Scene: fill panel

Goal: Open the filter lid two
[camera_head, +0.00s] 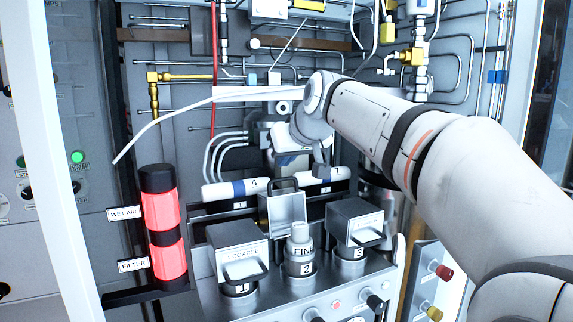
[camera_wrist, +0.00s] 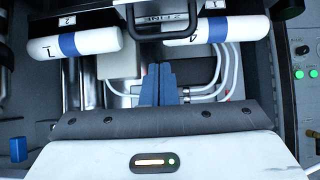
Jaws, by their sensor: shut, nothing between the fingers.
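Filter lid two (camera_head: 284,212) is a grey metal box lid with a black handle (camera_head: 283,184) at its top. It stands tilted up behind the filter housing marked 2 (camera_head: 299,268), whose mouth is uncovered, with a light grey cylinder (camera_head: 299,240) showing in it. My gripper (camera_head: 320,168) is behind and right of the raised lid, above the white cartridges. In the wrist view its blue fingers (camera_wrist: 158,85) are together and empty. The black handle (camera_wrist: 165,36) is just beyond the fingertips, apart from them as far as I can see.
Lid one (camera_head: 238,247) and lid three (camera_head: 354,222) are down on their housings. White cartridges with blue bands (camera_head: 236,189) lie in a rack behind. A red-and-black cylinder (camera_head: 164,225) stands at the left. Pipes and hoses crowd the back panel.

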